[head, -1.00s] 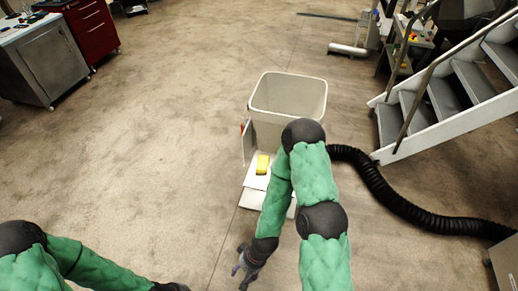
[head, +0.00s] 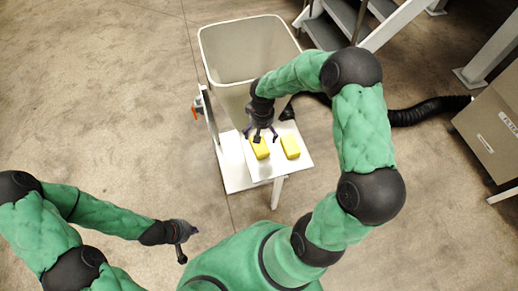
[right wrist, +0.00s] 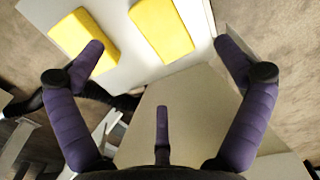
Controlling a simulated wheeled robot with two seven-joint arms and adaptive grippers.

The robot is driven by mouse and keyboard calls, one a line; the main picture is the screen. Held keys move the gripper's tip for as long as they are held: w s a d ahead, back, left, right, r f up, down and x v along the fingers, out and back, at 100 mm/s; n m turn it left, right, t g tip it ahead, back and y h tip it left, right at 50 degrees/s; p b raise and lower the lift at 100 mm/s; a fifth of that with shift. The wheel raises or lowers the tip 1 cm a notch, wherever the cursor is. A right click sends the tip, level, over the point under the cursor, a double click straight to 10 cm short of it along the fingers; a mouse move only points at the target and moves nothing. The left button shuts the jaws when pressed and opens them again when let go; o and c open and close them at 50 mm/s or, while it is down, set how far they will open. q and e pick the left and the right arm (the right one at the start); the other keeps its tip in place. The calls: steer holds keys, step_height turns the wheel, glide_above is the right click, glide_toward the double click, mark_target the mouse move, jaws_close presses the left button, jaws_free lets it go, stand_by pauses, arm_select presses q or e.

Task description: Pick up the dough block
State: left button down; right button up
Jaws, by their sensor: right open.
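Two yellow dough blocks lie side by side on a small white table (head: 237,172). The left block (head: 259,148) is partly covered by my right gripper (head: 262,134), which is above it with fingers spread. The right block (head: 290,147) lies clear of the fingers. In the right wrist view, one block (right wrist: 83,36) is partly behind a fingertip and the other (right wrist: 162,28) lies between the open fingers (right wrist: 160,52), beyond their tips. Nothing is in the right gripper. My left gripper (head: 188,245) hangs over the floor at lower left, with its fingers apart and empty.
A large pale open bin (head: 250,52) stands directly behind the table. A black hose (head: 425,110), stairs and a grey cabinet (head: 492,130) are at right. The floor at left is clear.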

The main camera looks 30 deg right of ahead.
steer(key=b, duration=0.2)
glide_above(262, 148)
steer(key=f, duration=0.5)
steer(key=shift+s+f, duration=0.2)
steer(key=f+b, duration=0.3)
steer(key=f, duration=0.2)
steer(key=shift+w, duration=0.2)
steer(key=c, duration=1.3)
